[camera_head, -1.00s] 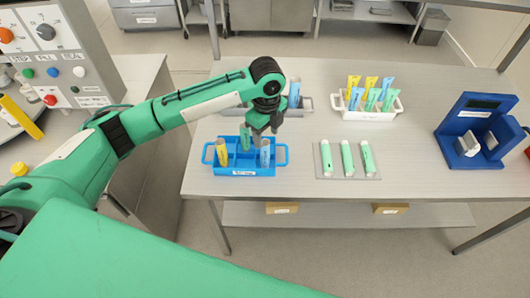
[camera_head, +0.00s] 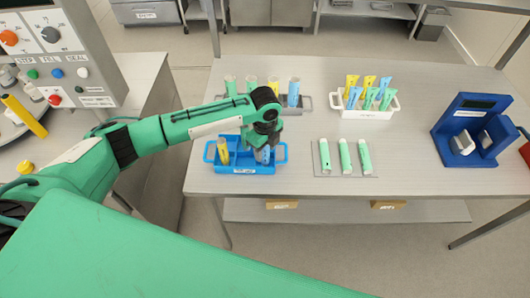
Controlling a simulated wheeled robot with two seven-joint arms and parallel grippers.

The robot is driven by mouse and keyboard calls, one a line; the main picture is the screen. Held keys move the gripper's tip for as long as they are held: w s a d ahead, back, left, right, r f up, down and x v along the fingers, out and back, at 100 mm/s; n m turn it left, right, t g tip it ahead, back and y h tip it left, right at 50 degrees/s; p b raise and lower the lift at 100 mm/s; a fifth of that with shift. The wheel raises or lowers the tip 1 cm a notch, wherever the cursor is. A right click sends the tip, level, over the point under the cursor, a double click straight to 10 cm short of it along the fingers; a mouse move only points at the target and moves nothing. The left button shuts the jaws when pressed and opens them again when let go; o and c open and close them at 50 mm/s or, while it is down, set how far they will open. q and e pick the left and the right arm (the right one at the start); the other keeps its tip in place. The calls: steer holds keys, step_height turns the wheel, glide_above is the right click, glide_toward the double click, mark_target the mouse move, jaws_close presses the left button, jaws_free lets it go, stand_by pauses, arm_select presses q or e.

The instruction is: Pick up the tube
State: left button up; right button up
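My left gripper (camera_head: 262,150) points down over the right part of the blue rack (camera_head: 245,170). A blue tube (camera_head: 262,157) stands in the rack at the gripper's fingers and is partly hidden by them. I cannot tell whether the fingers are closed on it. A yellow tube (camera_head: 223,152) stands at the rack's left end. The rack's middle is partly hidden by the gripper. My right gripper is not in view.
A grey rack (camera_head: 306,103) with several tubes stands behind my arm. A white bin (camera_head: 370,113) holds several coloured tubes. Three green tubes (camera_head: 345,156) lie on a grey mat. A blue device (camera_head: 468,130) stands at the right. The table between them is clear.

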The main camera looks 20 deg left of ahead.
arm_select(q)
steer(key=c, duration=0.8)
steer(key=shift+r, duration=0.1)
